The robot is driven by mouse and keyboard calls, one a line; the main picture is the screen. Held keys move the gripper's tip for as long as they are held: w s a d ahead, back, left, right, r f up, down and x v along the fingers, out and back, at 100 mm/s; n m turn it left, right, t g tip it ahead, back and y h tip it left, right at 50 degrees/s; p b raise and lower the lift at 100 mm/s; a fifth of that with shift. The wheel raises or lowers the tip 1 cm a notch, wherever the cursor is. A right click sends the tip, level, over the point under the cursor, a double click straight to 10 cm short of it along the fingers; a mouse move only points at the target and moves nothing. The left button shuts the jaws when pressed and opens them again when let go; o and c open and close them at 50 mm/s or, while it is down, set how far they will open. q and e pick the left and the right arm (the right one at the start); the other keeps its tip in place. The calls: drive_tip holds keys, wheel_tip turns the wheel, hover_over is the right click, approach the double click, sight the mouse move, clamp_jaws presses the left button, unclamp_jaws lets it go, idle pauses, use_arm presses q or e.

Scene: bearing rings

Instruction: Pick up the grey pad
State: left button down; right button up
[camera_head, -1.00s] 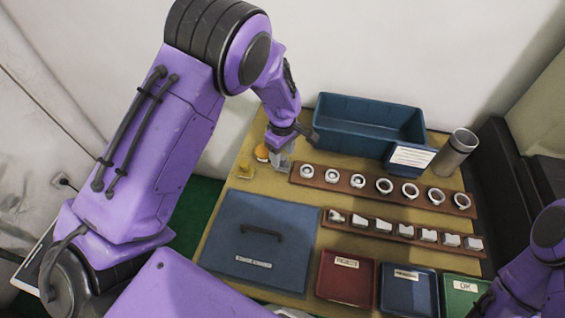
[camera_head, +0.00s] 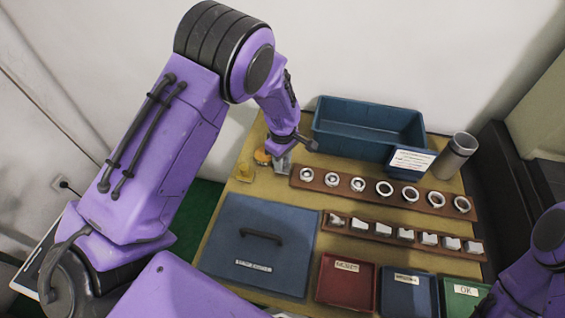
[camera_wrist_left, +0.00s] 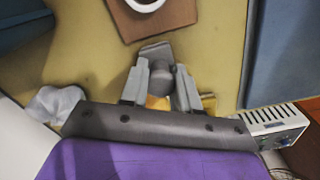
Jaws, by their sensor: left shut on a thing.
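My left gripper (camera_head: 282,165) is low over the table's left rear part, beside the end of the ring rack. In the left wrist view the gripper (camera_wrist_left: 161,88) is shut on a grey, rounded thing, which I take for the grey pad (camera_wrist_left: 160,79). A paler grey flat shape shows just beyond the fingertips. In the head view the pad cannot be told apart from the grey fingers. My right gripper is out of view; only part of that arm shows at the right edge.
An orange round thing (camera_head: 262,157) and a yellow block (camera_head: 244,173) stand close left of the gripper. A brown rack (camera_head: 335,186) with several rings lies to its right, a blue bin (camera_head: 365,143) behind. A blue lidded box (camera_head: 258,250) lies in front.

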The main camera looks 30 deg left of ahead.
use_arm(q)
drive_tip(key=s+d+r, duration=0.9)
drive_tip(key=d+r, duration=0.1)
drive_tip(key=r, duration=0.2)
drive_tip(key=shift+s+d+r, duration=0.2)
drive_tip(key=shift+s, duration=0.05)
drive_tip(key=c, duration=1.7)
unclamp_jaws()
drive_tip(key=shift+c, duration=0.3)
